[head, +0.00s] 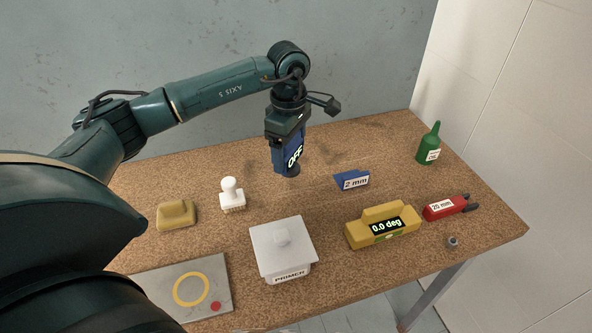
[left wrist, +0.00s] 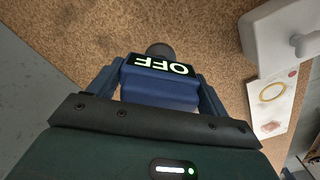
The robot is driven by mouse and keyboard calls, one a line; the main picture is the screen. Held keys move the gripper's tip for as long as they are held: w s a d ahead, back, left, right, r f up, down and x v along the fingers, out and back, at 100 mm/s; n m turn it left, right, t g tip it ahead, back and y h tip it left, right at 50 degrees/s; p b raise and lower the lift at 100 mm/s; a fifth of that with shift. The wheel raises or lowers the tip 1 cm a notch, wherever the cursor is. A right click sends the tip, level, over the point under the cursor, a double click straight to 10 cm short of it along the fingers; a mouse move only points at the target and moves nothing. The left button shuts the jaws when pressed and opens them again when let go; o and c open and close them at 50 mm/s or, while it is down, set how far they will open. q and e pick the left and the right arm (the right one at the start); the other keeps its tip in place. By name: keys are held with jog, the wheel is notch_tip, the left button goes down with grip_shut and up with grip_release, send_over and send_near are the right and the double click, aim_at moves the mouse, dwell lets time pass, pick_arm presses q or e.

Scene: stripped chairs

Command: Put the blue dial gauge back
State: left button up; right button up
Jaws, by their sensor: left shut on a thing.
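The blue dial gauge (head: 279,157) has a lit display reading OFF and a dark round foot at its lower end. My left gripper (head: 287,135) points down over the back middle of the table and is shut on the gauge's body. In the left wrist view the gauge (left wrist: 160,93) sits between the two fingers, display facing the camera. I cannot tell whether its foot touches the table. A grey plate (head: 216,268) with a yellow ring (head: 177,300) and a red dot (head: 216,306) lies at the front left. My right gripper is out of view.
On the cork table (head: 330,215) stand a white PRIMER box (head: 283,245), a white stamp (head: 232,195), a mustard block (head: 177,215), a blue 2 mm wedge (head: 350,180), a yellow angle gauge (head: 384,226), a red 25 mm tool (head: 444,208), a green bottle (head: 429,145) and a small nut (head: 453,242).

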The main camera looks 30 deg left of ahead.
aim_at(290, 169)
pick_arm(q)
jog(key=shift+f+p, duration=0.35)
jog(key=shift+f, duration=2.6)
jog(key=shift+f, duration=0.15)
jog(key=o, duration=1.2)
notch_tip(290, 169, up, 12)
jog(key=shift+r+b, duration=0.2)
jog(key=shift+b, duration=0.8)
